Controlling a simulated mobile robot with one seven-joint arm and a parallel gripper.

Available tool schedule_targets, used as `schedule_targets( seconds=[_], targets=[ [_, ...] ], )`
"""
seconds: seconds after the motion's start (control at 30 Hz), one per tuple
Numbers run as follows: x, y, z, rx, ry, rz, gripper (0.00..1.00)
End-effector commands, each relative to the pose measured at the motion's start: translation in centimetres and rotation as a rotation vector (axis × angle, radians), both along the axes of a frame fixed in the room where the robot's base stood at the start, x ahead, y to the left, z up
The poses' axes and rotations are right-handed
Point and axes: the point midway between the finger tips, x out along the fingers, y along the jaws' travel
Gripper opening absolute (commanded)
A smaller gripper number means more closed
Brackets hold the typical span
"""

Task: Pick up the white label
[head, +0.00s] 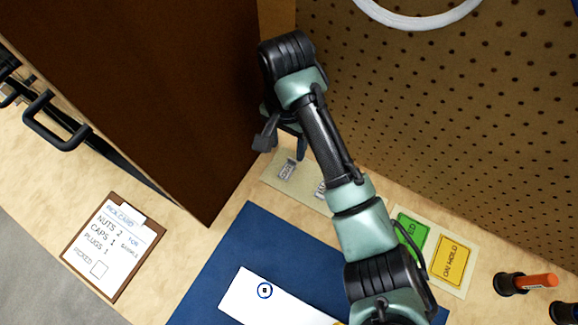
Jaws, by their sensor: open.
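A beige card (270,182) lies on the bench below my gripper. A small pale grey-white label-like piece with dark marks (287,169) lies on it, and a second similar piece (320,188) is partly hidden by my arm. I cannot tell which of them is the white label. My gripper (282,143) is open, with its fingers pointing down just above and beyond the first piece. I see nothing between the fingers, and the gap is partly hidden by the arm.
A tall brown panel (150,90) stands close left of my gripper; a pegboard (430,110) rises behind. Green (408,238) and yellow (447,260) tags lie right. A clipboard (112,245) lies left.

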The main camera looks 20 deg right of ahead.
Motion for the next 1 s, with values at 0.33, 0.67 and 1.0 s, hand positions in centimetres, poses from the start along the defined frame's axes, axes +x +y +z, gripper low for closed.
schedule_targets(
  seconds=[0.33, 0.67, 1.0],
  targets=[
    [-0.1, -1.3, -4.1, -0.002, 0.001, -0.003, 0.62],
    [0.0, -1.1, -6.0, -0.001, -0.002, 0.0, 0.62],
    [0.0, -1.1, -5.9, 0.0, -0.003, 0.0, 0.17]
  ],
)
